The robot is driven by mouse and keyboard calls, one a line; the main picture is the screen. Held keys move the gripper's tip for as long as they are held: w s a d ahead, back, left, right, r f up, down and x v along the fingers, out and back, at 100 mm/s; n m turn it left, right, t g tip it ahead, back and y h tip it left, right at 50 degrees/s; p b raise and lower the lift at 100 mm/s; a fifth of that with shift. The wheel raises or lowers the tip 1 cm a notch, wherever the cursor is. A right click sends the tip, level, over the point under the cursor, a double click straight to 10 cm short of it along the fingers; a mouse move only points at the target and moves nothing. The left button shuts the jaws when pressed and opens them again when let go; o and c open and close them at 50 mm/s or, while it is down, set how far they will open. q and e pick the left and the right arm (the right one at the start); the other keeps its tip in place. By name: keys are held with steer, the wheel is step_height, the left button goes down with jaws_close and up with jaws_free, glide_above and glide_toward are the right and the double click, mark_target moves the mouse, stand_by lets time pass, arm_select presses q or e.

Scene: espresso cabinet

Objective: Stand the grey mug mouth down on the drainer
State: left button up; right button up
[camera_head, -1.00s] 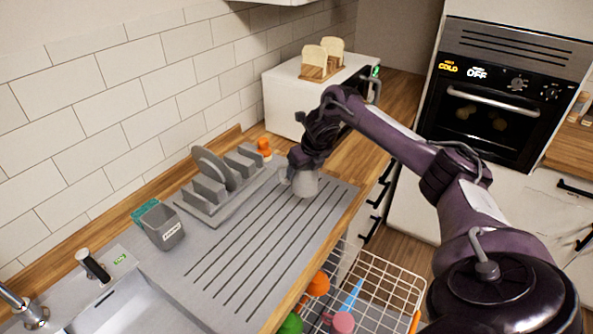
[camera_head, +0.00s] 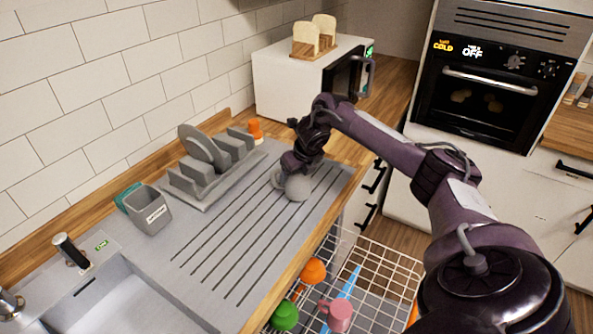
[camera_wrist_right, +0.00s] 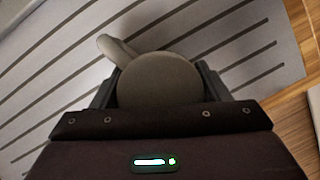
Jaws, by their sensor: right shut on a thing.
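My right gripper (camera_head: 293,168) is shut on the grey mug (camera_head: 298,187), over the far right end of the grooved drainer (camera_head: 250,222). In the right wrist view the mug (camera_wrist_right: 158,80) sits between the two fingers, its round closed bottom facing the camera and its handle (camera_wrist_right: 117,48) out to the upper left. The mouth points away from the wrist, toward the drainer, and is hidden. I cannot tell whether the rim touches the drainer. My left gripper is out of view.
A grey dish rack with plates (camera_head: 205,170) stands left of the mug, with an orange-topped shaker (camera_head: 255,130) behind. An open dishwasher rack (camera_head: 385,268) holds colored items below. The drainer's middle is bare.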

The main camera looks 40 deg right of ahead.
stand_by(0.3)
steer(key=shift+f, duration=0.25)
steer(key=o, duration=1.2)
steer(key=shift+o, duration=0.2)
steer(key=b+v, duration=0.2)
steer(key=v, duration=0.5)
steer(key=shift+s+r, duration=0.2)
steer(key=shift+r, duration=0.15)
